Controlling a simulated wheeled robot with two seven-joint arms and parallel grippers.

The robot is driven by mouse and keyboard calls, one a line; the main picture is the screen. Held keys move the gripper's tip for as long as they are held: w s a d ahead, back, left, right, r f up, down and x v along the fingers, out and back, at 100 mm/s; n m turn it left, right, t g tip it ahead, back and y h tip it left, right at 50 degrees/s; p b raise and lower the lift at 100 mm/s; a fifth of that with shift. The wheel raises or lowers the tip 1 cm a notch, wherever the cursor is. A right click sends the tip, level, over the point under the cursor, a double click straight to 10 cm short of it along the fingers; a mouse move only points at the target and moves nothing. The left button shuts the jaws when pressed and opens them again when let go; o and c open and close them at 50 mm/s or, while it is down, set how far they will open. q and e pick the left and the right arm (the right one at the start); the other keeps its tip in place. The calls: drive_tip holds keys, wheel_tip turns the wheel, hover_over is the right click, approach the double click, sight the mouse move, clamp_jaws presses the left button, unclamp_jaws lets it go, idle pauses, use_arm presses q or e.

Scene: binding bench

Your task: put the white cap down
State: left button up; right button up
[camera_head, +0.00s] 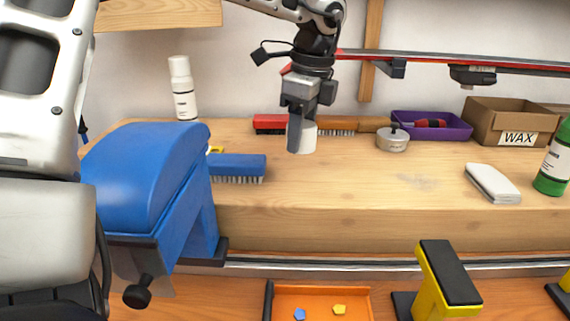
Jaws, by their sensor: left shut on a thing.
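The white cap (308,138) is a short white cylinder at the middle of the wooden bench. My left gripper (299,132) points down from the top and is shut on it, with a dark finger across its front left side. The cap's underside appears at or just above the bench top; I cannot tell whether it touches. My right gripper is not in view.
A round metal tin (393,139) stands right, a blue brush (238,166) left. A white bottle (182,90) stands at the back left. Bench (350,185) in front is clear.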

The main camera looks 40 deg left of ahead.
use_arm(q)
hover_over(282, 178)
drive_tip(key=d, duration=0.1)
wheel_tip(282, 178, down, 5)
drive_tip(key=shift+f, duration=0.1)
drive_tip(key=f, duration=0.2)
drive_tip(key=f+p, duration=0.1)
drive_tip(key=shift+a+f, duration=0.15)
drive_tip(key=shift+a, duration=0.1)
drive_tip(key=shift+w+f, duration=0.1)
drive_tip(key=shift+f, duration=0.1)
drive_tip(key=shift+f+b, duration=0.25)
drive_tip(key=shift+b, duration=0.05)
drive_tip(key=o, duration=0.9)
drive_tip(key=shift+r, duration=0.1)
drive_tip(key=shift+o, duration=0.2)
drive_tip(key=shift+r, duration=0.1)
